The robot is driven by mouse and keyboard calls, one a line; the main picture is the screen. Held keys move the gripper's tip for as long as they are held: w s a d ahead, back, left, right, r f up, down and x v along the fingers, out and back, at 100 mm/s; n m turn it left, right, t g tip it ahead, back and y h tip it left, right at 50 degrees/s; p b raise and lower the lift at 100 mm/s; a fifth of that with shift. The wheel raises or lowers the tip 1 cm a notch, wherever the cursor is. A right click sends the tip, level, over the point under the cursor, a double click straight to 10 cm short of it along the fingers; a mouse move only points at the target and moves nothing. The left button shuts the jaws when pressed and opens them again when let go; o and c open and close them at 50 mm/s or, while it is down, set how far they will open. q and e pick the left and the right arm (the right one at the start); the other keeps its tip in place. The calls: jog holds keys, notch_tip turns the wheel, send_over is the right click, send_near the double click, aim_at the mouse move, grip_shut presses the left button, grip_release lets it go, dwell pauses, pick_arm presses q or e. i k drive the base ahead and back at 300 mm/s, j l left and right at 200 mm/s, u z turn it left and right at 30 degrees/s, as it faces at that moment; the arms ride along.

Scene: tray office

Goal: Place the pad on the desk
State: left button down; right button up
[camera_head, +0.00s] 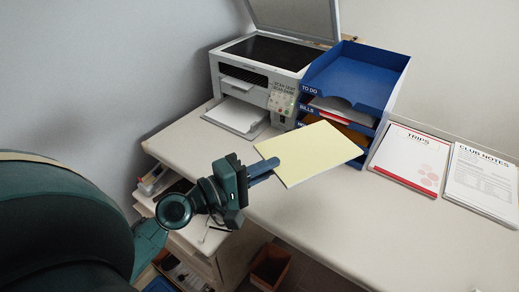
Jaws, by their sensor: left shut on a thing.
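The pad (312,153) is a pale yellow rectangle. My left gripper (264,168) is shut on its left edge and holds it roughly flat. The pad appears over the desk (330,212), in front of the printer and the blue trays; the gap beneath it cannot be judged from this one view. The pad hides part of the desk and of the lower trays. The desk is a light, long surface running to the right. My right gripper is not in view.
A printer (240,75) with its lid raised stands at the back left. Beside it is a blue tray stack (355,75). A "TRIPS" paper (409,158) and a "CLUB NOTES" paper (483,180) lie at the right. The front middle and right of the desk are clear. A brown bin (270,267) stands below.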

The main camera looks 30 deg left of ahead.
aim_at(300, 209)
jog(key=k+l, duration=0.4)
jog(key=k, duration=0.15)
jog(key=k+l, duration=0.4)
jog(key=k, duration=0.15)
jog(key=i+l, duration=0.15)
jog(key=i, duration=0.25)
jog(key=i+l, duration=0.1)
jog(key=i, duration=0.35)
